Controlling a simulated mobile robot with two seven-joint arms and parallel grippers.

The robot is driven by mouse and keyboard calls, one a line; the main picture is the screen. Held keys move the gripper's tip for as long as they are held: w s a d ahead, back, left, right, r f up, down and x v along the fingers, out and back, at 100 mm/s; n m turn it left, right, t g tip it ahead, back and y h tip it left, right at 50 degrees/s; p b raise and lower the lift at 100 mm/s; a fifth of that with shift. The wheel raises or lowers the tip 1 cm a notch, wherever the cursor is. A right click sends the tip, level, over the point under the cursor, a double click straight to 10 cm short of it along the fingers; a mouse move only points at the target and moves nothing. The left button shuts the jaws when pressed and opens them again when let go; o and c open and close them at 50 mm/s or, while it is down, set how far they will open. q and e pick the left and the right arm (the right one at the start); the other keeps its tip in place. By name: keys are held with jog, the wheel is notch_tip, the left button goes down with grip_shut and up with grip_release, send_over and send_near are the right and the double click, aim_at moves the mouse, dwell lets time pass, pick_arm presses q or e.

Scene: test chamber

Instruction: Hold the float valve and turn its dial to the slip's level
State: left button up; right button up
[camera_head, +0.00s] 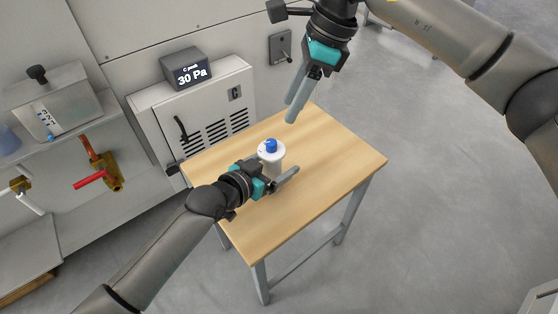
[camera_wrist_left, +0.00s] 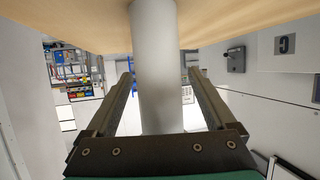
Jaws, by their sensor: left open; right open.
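The float valve (camera_head: 272,159) stands upright on the wooden table (camera_head: 330,165), a white cylinder with a wider white top and a blue dial (camera_head: 271,145). The dial's marks are too small to read. My left gripper (camera_head: 287,179) is low over the table at the valve's near side. In the left wrist view, the white body (camera_wrist_left: 157,60) stands between its two open fingers, with gaps at both sides. My right gripper (camera_head: 294,108) is open and empty, above and beyond the valve, fingers pointing down. I cannot make out a slip.
A dark display (camera_head: 190,72) reading "30 Pa" sits on a grey cabinet (camera_head: 210,110) marked C, behind the table. The table's right side is clear.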

pick_arm(q)
jog(key=shift+w+d+f, duration=0.2)
jog(key=shift+w+d, duration=0.15)
jog(key=shift+w, duration=0.1)
grip_shut()
dwell(0.6)
